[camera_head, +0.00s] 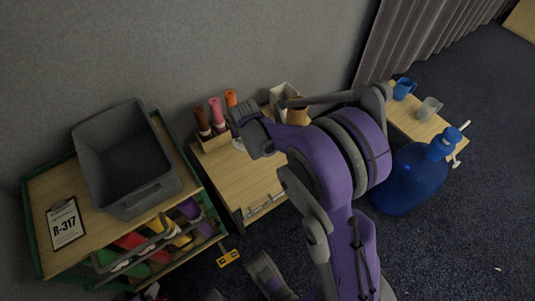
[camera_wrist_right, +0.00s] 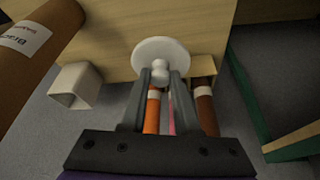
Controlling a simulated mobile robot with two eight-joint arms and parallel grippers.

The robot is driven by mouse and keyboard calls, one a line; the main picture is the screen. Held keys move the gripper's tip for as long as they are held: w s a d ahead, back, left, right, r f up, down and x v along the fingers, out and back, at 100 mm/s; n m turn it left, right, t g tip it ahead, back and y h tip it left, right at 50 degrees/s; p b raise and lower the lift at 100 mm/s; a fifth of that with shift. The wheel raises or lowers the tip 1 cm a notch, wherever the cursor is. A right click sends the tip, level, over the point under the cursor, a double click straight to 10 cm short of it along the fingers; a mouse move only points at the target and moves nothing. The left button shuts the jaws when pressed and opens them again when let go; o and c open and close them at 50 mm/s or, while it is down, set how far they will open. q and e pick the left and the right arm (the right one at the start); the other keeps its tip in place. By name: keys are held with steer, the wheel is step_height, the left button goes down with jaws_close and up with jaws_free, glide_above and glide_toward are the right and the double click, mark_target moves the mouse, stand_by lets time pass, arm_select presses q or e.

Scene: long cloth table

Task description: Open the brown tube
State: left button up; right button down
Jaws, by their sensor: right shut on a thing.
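A large brown tube (camera_wrist_right: 38,50) with a white label fills the upper left of the right wrist view; only part of it shows. Its top shows in the head view (camera_head: 297,110), partly hidden by my right arm. My right gripper (camera_wrist_right: 160,76) is shut on the small knob of a white round cap (camera_wrist_right: 158,52). The cap also shows in the head view (camera_head: 238,143), below the gripper and apart from the large tube. A slimmer dark brown tube (camera_head: 202,122) stands in a wooden rack.
A pink tube (camera_head: 217,112) and an orange tube (camera_head: 231,98) share the wooden rack (camera_head: 216,139). A white square container (camera_head: 284,92) stands behind my right arm. A grey bin (camera_head: 125,160) sits on the left shelf unit. Blue and grey mugs stand at right.

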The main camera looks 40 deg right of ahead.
steer(key=m, duration=0.2)
glide_above(263, 162)
step_height(263, 162, down, 5)
steer(key=shift+m+g+h, duration=0.3)
steer(key=shift+h, duration=0.1)
steer(key=f, duration=0.2)
steer(key=d+f+b, duration=0.1)
steer(key=f, duration=0.1)
steer(key=f+b, duration=0.1)
steer(key=f, duration=0.1)
steer(key=shift+w+d+f, duration=0.1)
steer(key=shift+w+d, duration=0.05)
steer(key=shift+d, duration=0.1)
steer(key=shift+f+b, duration=0.65)
steer(key=shift+f, duration=1.65)
steer(key=shift+f, duration=0.2)
steer(key=c, duration=0.6)
jaws_free()
steer(key=shift+c, duration=0.2)
steer(key=shift+r, duration=0.1)
steer(key=shift+r, duration=0.1)
